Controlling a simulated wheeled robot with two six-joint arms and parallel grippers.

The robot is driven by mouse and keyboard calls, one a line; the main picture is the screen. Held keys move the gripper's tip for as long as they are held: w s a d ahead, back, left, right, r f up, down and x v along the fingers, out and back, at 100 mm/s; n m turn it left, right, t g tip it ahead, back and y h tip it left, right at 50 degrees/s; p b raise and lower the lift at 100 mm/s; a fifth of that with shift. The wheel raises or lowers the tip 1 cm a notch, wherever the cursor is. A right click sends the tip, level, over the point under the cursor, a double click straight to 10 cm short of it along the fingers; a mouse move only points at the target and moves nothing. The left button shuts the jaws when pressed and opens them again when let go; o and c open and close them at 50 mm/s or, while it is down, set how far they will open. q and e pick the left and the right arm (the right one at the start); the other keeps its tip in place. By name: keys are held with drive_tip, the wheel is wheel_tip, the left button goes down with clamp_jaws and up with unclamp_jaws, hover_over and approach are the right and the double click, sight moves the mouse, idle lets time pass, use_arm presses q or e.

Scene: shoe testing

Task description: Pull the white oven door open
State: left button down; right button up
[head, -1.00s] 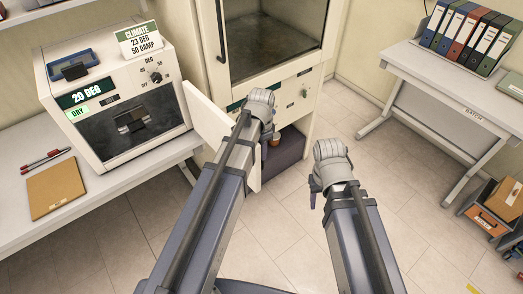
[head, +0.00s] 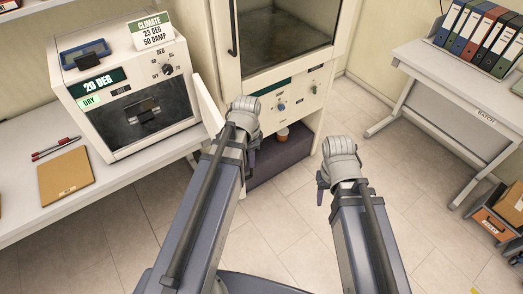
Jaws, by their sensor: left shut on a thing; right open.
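The white oven door (head: 208,104) is a pale panel that stands out from the left side of the tall white cabinet, seen nearly edge-on. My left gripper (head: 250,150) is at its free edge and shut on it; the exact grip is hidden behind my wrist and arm. The compartment to its right is open, with a dark box (head: 278,160) and a small orange-and-white item (head: 282,135) inside. My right gripper (head: 322,185) is open and empty over the floor, right of the cabinet and apart from it.
The tall cabinet (head: 327,88) has a glazed upper door with a black handle (head: 232,27). A climate chamber (head: 185,82) stands on the left bench (head: 25,150). A desk with binders (head: 415,70) is at right. The floor (head: 410,215) at centre right is clear.

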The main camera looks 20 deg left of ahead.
use_arm(q)
drive_tip(key=shift+s+a, duration=0.1)
drive_tip(key=shift+s, duration=0.15)
drive_tip(key=c, duration=0.8)
unclamp_jaws()
wheel_tip(320, 180, up, 8)
drive_tip(key=p, duration=0.8)
drive_tip(key=shift+f, duration=0.1)
